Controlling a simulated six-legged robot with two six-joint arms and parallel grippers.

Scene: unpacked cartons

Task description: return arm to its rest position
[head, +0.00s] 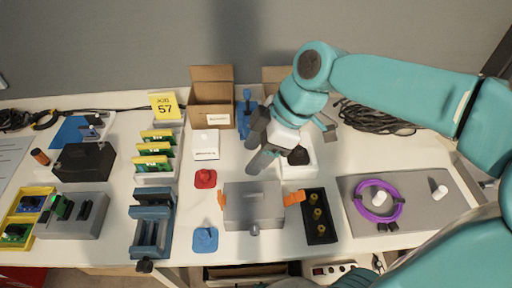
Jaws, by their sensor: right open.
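My right arm (400,85), teal, comes in from the right and bends down at its wrist over the back middle of the table. My right gripper (252,157) is open, and nothing shows between its dark grey fingers. It hangs near a small white open box (299,172) with a dark lump (298,156) in it. The gripper and wrist hide part of the table behind them. I cannot tell its exact height above the table. My left gripper is not in view.
Around the gripper are a blue figure-like part (243,112), a cardboard carton (211,87), a white box (206,144), a red part (205,178) and a grey box (253,202). A black tray (319,216) and purple ring (363,213) lie right. Cables (372,118) lie behind.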

